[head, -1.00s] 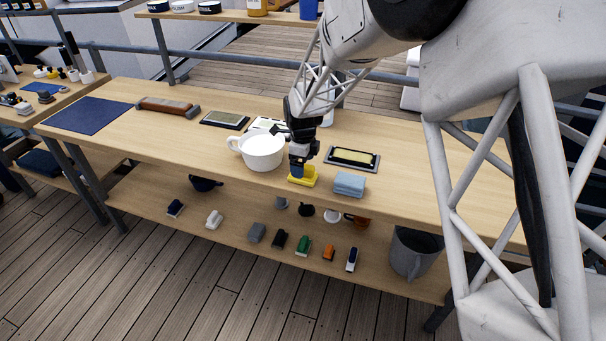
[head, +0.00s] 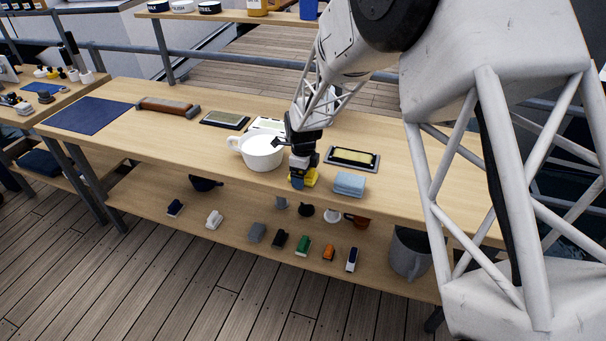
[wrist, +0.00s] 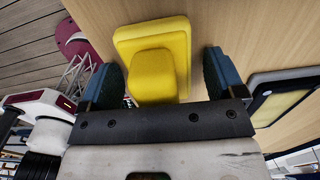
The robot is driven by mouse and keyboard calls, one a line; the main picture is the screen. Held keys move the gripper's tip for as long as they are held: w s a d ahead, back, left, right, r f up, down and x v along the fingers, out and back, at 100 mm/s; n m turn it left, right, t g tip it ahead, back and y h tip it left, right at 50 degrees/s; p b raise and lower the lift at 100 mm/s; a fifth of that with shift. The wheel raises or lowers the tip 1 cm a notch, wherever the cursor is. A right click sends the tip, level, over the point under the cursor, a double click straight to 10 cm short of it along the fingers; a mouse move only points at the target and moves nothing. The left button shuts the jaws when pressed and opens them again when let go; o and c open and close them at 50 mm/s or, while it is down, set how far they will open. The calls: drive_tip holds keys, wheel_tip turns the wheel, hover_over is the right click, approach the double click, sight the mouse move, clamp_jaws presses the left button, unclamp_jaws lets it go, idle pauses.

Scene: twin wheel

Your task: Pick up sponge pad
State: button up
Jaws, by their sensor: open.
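The yellow sponge pad (head: 311,179), a flat slab with a raised block on top, lies on the bench top near its front edge. My gripper (head: 300,181) is over it and hides part of it in the head view. In the wrist view my gripper (wrist: 163,78) is open, with one blue-and-dark finger on each side of the raised block of the sponge pad (wrist: 155,75). Small gaps show between the fingers and the block. The wider slab lies beyond the block, towards the top of the wrist view.
A white mug (head: 262,154) stands close to the left of my gripper. A light-blue folded pad (head: 349,184) lies close to the right, and a dark tray with a yellow inset (head: 353,158) lies behind it. The bench's front edge is near.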

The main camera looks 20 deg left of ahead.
drive_tip(key=shift+c, duration=0.3)
drive_tip(key=c, duration=1)
drive_tip(key=shift+o, duration=0.2)
drive_tip(key=shift+r, duration=0.1)
drive_tip(key=shift+r, duration=0.75)
wheel_tip(320, 180, up, 2)
drive_tip(key=shift+r, duration=0.1)
drive_tip(key=s+d+r, duration=0.1)
drive_tip(key=s+d, duration=0.7)
drive_tip(key=s, duration=0.5)
drive_tip(key=shift+s+d, duration=0.25)
drive_tip(key=shift+s, duration=0.05)
